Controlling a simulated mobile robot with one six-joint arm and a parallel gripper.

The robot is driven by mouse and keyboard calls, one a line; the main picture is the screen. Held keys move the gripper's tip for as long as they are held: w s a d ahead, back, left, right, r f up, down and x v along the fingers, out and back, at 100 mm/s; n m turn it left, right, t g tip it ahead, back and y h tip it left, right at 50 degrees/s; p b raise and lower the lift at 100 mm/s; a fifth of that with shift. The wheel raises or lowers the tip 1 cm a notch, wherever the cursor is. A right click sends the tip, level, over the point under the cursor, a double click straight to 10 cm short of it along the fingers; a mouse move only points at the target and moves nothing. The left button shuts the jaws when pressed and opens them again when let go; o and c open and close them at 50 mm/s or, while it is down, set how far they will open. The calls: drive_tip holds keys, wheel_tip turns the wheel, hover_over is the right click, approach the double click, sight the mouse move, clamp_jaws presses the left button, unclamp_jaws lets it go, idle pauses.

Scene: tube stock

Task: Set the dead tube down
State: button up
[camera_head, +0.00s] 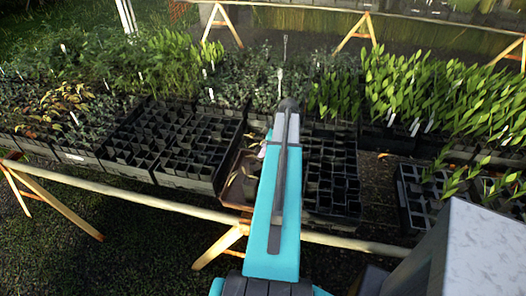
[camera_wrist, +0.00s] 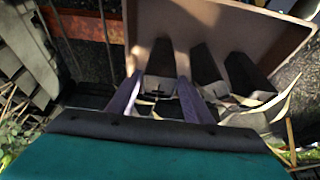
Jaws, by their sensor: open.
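In the wrist view my gripper (camera_wrist: 159,80) is open, its two purple fingers pointing into a brown tray (camera_wrist: 225,18). Three dark tubes lie in the tray side by side, with pale, dried leaves at their near ends. One tube (camera_wrist: 162,58) lies in line with the gap between my fingertips; I cannot tell whether it touches them. The other two, a middle tube (camera_wrist: 206,62) and a right tube (camera_wrist: 246,74), lie to its right. In the head view the brown tray (camera_head: 236,192) is partly hidden behind my teal arm, which also hides most of the gripper.
Black cell trays stand left (camera_head: 185,145) and right (camera_head: 333,170) of the brown tray on the bench. Leafy seedlings (camera_head: 430,85) crowd the back. A wooden rail (camera_head: 130,195) runs along the bench's front edge. Grass lies in front.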

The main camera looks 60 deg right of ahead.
drive_tip(key=shift+r, duration=0.25)
drive_tip(key=b+v, duration=0.3)
drive_tip(key=v, duration=0.8)
drive_tip(key=shift+r+b, duration=0.35)
drive_tip(key=shift+b, duration=0.05)
drive_tip(key=shift+s, duration=0.15)
idle(0.3)
